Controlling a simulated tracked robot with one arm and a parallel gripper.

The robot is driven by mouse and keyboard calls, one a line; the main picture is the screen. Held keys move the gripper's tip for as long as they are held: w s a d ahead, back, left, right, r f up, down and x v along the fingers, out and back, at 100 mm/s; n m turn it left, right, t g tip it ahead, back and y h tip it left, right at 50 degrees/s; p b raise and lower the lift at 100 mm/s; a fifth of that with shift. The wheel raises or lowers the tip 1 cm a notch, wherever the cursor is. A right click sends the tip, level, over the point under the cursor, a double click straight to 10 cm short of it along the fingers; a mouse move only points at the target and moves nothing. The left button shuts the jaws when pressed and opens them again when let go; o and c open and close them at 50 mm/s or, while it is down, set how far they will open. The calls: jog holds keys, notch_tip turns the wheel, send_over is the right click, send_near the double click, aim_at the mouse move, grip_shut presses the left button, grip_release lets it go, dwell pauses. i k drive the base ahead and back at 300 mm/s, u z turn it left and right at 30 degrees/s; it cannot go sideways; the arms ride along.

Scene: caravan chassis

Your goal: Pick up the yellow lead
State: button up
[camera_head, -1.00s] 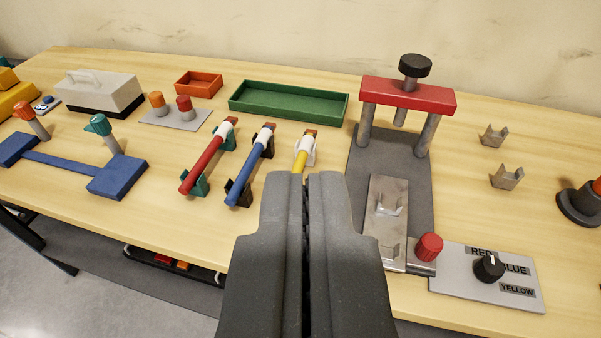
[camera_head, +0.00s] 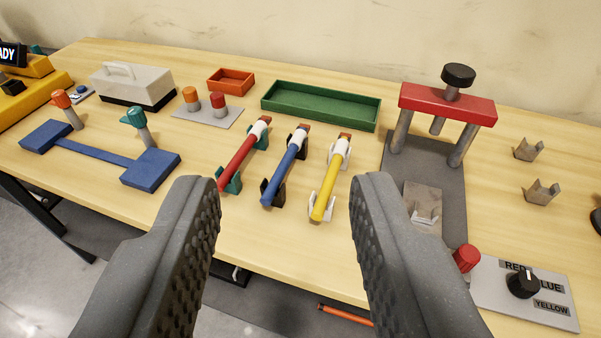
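The yellow lead (camera_head: 329,187) lies in white holders (camera_head: 338,160) on the wooden table, with a white collar and an orange tip at its far end. It is the rightmost of three leads. The blue lead (camera_head: 287,172) lies just left of it in black holders, and the red lead (camera_head: 243,157) further left in teal holders. My gripper (camera_head: 285,200) is open and empty, its two dark fingers spread wide in the foreground. The yellow lead shows between the fingers, further off, nearer the right finger; nothing touches it.
A press with a red crossbar (camera_head: 447,104) stands right of the leads, with a selector panel (camera_head: 520,290) in front. A green tray (camera_head: 320,106) lies behind the leads. A blue fixture (camera_head: 98,155) stands at left. Bare tabletop (camera_head: 290,235) lies before the leads.

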aim_at(339, 154)
jog(key=u, duration=2.25)
jog(key=k, duration=0.95)
jog(key=z, duration=1.85)
jog(key=i, duration=1)
jog(key=u, duration=0.05)
